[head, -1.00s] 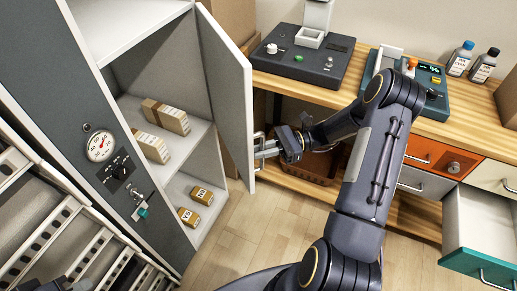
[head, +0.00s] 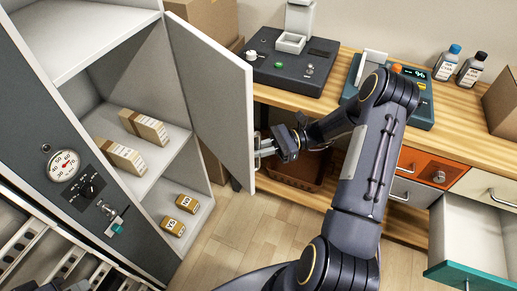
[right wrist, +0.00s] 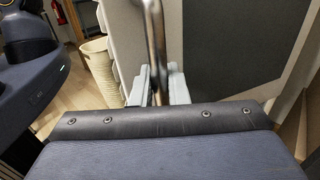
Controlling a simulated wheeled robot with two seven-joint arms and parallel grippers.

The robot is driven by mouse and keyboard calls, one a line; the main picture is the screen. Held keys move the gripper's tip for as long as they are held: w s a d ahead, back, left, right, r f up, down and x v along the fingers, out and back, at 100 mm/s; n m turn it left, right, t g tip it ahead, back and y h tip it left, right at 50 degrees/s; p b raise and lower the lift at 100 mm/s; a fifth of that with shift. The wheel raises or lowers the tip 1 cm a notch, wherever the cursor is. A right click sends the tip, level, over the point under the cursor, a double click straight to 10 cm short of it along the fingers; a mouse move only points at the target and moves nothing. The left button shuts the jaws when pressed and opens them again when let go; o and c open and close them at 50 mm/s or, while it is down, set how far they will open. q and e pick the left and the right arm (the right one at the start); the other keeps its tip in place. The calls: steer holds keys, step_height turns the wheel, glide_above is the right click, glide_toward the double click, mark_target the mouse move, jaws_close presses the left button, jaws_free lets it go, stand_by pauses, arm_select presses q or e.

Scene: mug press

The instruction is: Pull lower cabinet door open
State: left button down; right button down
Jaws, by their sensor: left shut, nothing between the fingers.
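The lower cabinet door (head: 208,95) stands open at the right of the tall grey cabinet (head: 40,110), its pale inner face showing. Its handle (head: 257,146) is on the far side, by the free edge. My right gripper (head: 266,148) reaches the handle from the right. In the right wrist view the handle shows as a metal bar (right wrist: 155,40) between the light fingers (right wrist: 157,88), which are close on both sides. My left gripper (head: 60,278) seems to be the dark shape cut off at the bottom left; its fingertips are not clear.
Brown banded packs (head: 140,127) and small tan boxes (head: 181,208) lie on the cabinet shelves. A wooden counter (head: 440,125) stands behind my right arm. An open teal-fronted drawer (head: 470,272) juts out at the right. The floor (head: 235,240) below the door is clear.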

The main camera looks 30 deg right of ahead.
steer(key=c, duration=1.5)
jaws_free()
steer(key=shift+r, duration=0.25)
step_height(320, 180, up, 2)
steer(key=shift+r, duration=0.2)
steer(key=s+a+r+p, duration=0.1)
steer(key=s+a+r, duration=0.6)
steer(key=s+r, duration=0.3)
steer(key=shift+s, duration=1.1)
